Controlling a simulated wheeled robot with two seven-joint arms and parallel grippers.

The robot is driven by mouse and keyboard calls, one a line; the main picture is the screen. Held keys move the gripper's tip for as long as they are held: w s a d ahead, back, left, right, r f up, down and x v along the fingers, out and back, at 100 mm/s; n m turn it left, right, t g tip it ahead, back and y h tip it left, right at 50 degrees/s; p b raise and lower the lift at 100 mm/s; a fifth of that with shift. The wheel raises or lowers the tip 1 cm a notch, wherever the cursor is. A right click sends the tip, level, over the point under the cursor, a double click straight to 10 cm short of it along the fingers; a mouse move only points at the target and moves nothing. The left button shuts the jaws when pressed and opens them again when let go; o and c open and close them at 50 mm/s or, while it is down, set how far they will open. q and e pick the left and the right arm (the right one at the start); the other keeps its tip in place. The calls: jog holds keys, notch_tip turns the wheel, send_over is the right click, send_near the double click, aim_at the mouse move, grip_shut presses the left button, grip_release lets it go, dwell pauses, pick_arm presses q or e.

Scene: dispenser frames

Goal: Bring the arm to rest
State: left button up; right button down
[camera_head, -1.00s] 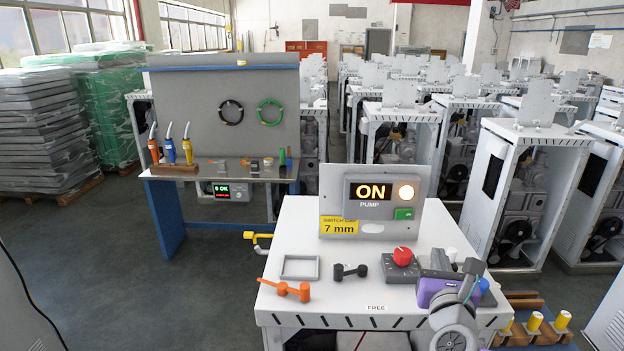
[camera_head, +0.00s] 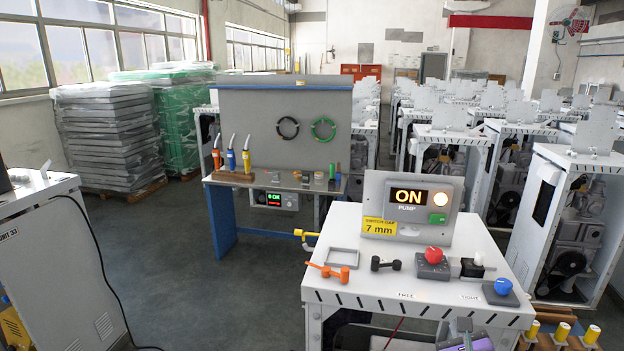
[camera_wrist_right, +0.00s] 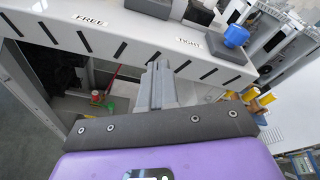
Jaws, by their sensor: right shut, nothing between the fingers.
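My right gripper (camera_head: 465,328) is at the bottom edge of the head view, in front of and below the front edge of the white pump cabinet (camera_head: 345,285). Only its tip and part of its purple body show there. In the right wrist view its grey fingers (camera_wrist_right: 157,85) are together with nothing between them, just short of the cabinet's front edge. The fingers touch no object that I can see. My left gripper is in neither view.
On the cabinet top are a pump panel (camera_head: 411,206) reading ON, a red knob (camera_head: 433,255), a blue knob (camera_head: 503,286), an orange tool (camera_head: 328,272) and a grey frame (camera_head: 342,258). Yellow-capped items (camera_head: 562,331) stand at lower right. Open floor lies left.

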jog(key=s+a+f+n+g+y, duration=0.1)
jog(key=a+f+n+g+y, duration=0.2)
jog(key=f+n, duration=0.65)
jog(key=s+a+f+n+g+y, duration=0.1)
jog(key=s+a+f+n+g, duration=0.3)
jog(key=f, duration=1.1)
jog(key=s+a+f+n+g+y, duration=0.2)
jog(key=s+a+f+n+g, duration=0.1)
jog(key=s+a+f+n, duration=0.3)
jog(key=s+a+f+n+g+y, duration=0.2)
jog(key=s+a+f+n+g, duration=0.2)
jog(key=s+a+f+n, duration=0.3)
jog(key=s+f+n, duration=0.4)
jog(key=s+f, duration=0.1)
jog(key=f, duration=0.2)
jog(key=shift+s+f, duration=0.25)
jog(key=shift+s, duration=0.05)
